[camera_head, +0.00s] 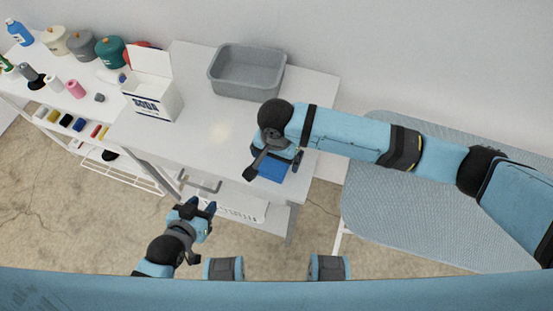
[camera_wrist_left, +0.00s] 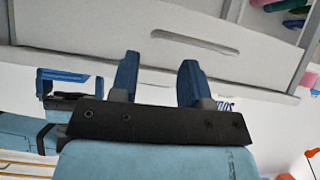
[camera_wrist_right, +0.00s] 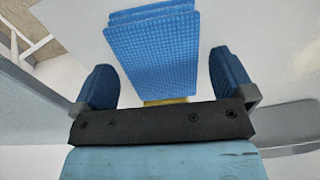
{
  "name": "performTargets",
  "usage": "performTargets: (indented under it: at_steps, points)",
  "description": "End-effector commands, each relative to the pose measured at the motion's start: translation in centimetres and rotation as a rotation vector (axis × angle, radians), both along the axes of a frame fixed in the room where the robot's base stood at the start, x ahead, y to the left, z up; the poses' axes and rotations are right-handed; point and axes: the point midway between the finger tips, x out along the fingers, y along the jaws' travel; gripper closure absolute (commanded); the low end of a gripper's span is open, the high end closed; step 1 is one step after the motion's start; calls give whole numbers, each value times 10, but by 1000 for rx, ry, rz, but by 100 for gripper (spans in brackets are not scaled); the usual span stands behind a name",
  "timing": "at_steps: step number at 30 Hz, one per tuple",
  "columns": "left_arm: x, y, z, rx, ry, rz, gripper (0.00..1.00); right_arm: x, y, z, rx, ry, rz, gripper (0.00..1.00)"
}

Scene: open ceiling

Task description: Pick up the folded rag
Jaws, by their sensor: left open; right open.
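The folded rag (camera_head: 272,168) is blue and lies on the white table near its front right edge, partly hidden by my right gripper in the head view. In the right wrist view the rag (camera_wrist_right: 155,45) shows a waffle texture and stacked layers, with a strip of yellow at its near end. My right gripper (camera_wrist_right: 165,80) is open, with its fingers to either side of the rag's near end; I cannot tell the exact height gap. My left gripper (camera_head: 200,207) is open and empty, in front of the table's drawer and away from the rag; it also shows in the left wrist view (camera_wrist_left: 158,75).
A grey bin (camera_head: 247,75) stands at the back of the table (camera_head: 210,130). A white open box (camera_head: 152,90) stands left of it, with several bottles and pots further left. An ironing board (camera_head: 400,210) is at the right, under my right arm.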

Motion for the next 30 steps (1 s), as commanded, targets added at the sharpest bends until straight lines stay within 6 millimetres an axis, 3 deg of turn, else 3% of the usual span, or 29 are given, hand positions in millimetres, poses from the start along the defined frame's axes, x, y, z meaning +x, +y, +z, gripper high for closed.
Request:
performTargets:
  at_steps: [3, 11, 17, 30]
  points:
    - [0, 0, -1, -2, 0, 1, 57, 0, 0, -11, 0, 0, 1, 0]
    - [1, 0, 0, -2, 1, 2, 57, 0, 0, -13, 1, 0, 1, 2]
    - [1, 0, 0, -2, 1, 2, 57, 0, 1, -13, 1, 0, 1, 48]
    - [1, 0, 1, -1, -1, 2, 57, 0, 1, -5, 3, -1, 1, 49]
